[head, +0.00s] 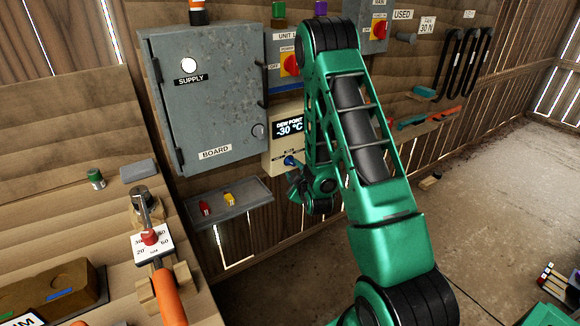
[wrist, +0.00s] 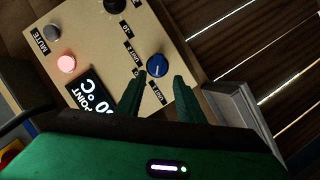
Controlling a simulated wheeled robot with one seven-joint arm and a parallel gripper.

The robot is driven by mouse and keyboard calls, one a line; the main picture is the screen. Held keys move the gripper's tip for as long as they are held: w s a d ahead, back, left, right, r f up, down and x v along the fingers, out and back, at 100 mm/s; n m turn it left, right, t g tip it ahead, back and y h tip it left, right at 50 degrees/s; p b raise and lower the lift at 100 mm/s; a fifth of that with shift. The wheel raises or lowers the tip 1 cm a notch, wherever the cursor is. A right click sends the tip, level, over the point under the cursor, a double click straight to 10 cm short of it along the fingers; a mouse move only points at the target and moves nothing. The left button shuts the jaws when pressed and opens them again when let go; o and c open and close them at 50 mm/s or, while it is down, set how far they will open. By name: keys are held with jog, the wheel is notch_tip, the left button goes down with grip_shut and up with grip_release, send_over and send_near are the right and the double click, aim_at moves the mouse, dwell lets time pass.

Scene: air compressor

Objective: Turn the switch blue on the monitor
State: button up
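The monitor is a beige box (head: 283,153) on the wall, with a black display (head: 289,127) reading "DEW POINT -30 °C". Its blue switch (head: 290,161) is a round knob low on the front, and my arm hides part of the box. In the wrist view the blue switch (wrist: 156,66) has a light pointer line and labels beside it. My gripper (wrist: 160,78) is open, with one green fingertip to each side of the knob and a gap between them. I cannot tell whether either finger touches it. In the head view my gripper (head: 297,184) is just below the monitor.
The wrist view also shows a black knob (wrist: 114,5), a lit pink button (wrist: 67,63) and a grey button (wrist: 52,32) on the monitor. A grey cabinet (head: 212,115) stands left of it. A shelf (head: 249,194) with red and yellow pieces juts out below left.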

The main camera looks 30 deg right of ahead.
aim_at(290, 163)
jog(key=shift+w+d, duration=0.25)
jog(key=shift+w, duration=0.35)
jog(key=shift+w+d, duration=0.2)
jog(key=shift+w, duration=0.4)
jog(key=shift+x, duration=1.3)
jog(key=c, duration=0.7)
